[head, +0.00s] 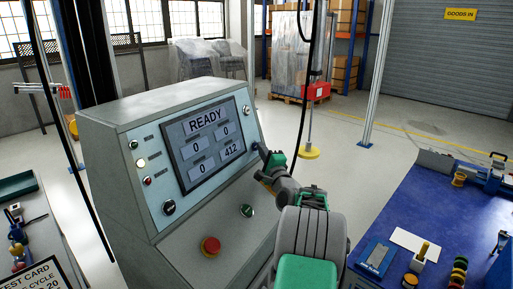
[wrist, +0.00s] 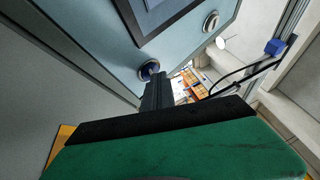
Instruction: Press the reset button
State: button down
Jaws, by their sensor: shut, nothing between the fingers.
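The grey test console has a slanted panel with a screen (head: 208,143) reading READY, zeros and 412. A round blue button in a metal ring (wrist: 149,69) shows in the wrist view. It also shows at the screen's right edge in the head view (head: 254,146); I cannot read a label on it. My gripper (head: 260,149) is shut and empty, its fingertips right at this button. In the wrist view the dark fingers (wrist: 158,84) overlap the button's lower edge; I cannot tell whether they touch it.
A pale button (wrist: 210,21) sits above the blue one. A red mushroom button (head: 210,247) and a dark green knob (head: 247,210) are on the lower console. A blue workbench (head: 430,225) with tools and parts stands to the right. Open floor lies behind.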

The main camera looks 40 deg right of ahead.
jog(key=shift+s+d+r, duration=0.15)
jog(key=shift+s+r, duration=0.05)
jog(key=shift+s, duration=0.5)
jog(key=s, duration=0.1)
jog(key=s+d, duration=0.1)
jog(key=s, duration=0.1)
jog(key=s+r+b, duration=0.1)
jog(key=shift+s+d+r, duration=0.1)
jog(key=shift+s+d, duration=0.1)
jog(key=shift+s, duration=0.1)
dwell(0.4)
